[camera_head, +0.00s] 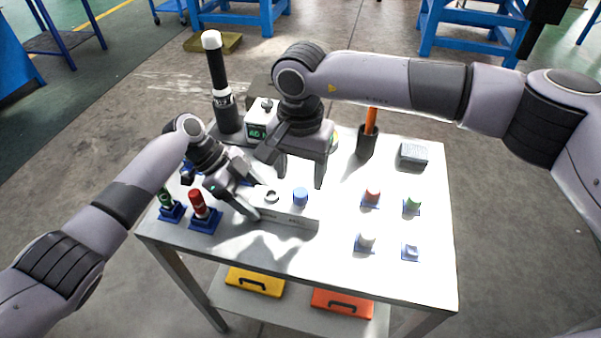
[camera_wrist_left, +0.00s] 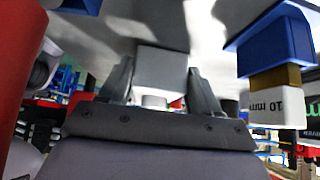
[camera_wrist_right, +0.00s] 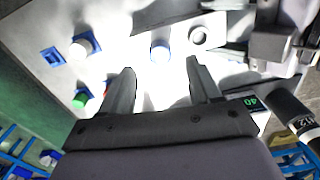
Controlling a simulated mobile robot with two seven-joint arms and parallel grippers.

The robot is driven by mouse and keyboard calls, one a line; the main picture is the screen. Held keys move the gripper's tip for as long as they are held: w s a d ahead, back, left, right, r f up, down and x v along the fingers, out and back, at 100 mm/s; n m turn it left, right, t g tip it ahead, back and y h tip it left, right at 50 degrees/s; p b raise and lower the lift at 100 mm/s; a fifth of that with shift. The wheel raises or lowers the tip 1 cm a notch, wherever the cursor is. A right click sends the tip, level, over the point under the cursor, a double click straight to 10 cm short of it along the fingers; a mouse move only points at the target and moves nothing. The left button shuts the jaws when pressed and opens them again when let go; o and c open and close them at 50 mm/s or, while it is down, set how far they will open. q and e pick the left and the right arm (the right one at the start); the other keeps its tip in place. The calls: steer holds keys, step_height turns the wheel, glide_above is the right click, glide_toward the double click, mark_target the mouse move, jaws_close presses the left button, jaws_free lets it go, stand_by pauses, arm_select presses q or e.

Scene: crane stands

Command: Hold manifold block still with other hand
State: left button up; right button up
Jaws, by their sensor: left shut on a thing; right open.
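The manifold block (camera_head: 290,220) is a pale grey bar lying on the white table. A dark ring-edged port (camera_head: 271,196) and a blue round piece (camera_head: 300,196) show on its top. My left gripper (camera_head: 257,199) is shut on the block's left end; in the left wrist view the block's end (camera_wrist_left: 161,72) sits between the fingers. My right gripper (camera_head: 300,181) is open, pointing down above the blue piece, with nothing between its fingers. In the right wrist view the blue piece (camera_wrist_right: 160,50) and the port (camera_wrist_right: 198,35) lie just beyond the fingertips.
Red (camera_head: 372,196), green (camera_head: 412,205) and white (camera_head: 366,241) pieces stand on blue bases at the right. A red-handled tool (camera_head: 200,206) stands at the left. A torque tool (camera_head: 219,85), display box (camera_head: 263,121) and dark cup (camera_head: 367,142) stand at the back.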

step_height(320, 180, up, 12)
stand_by(0.6)
arm_select(q)
steer(key=o, duration=1.3)
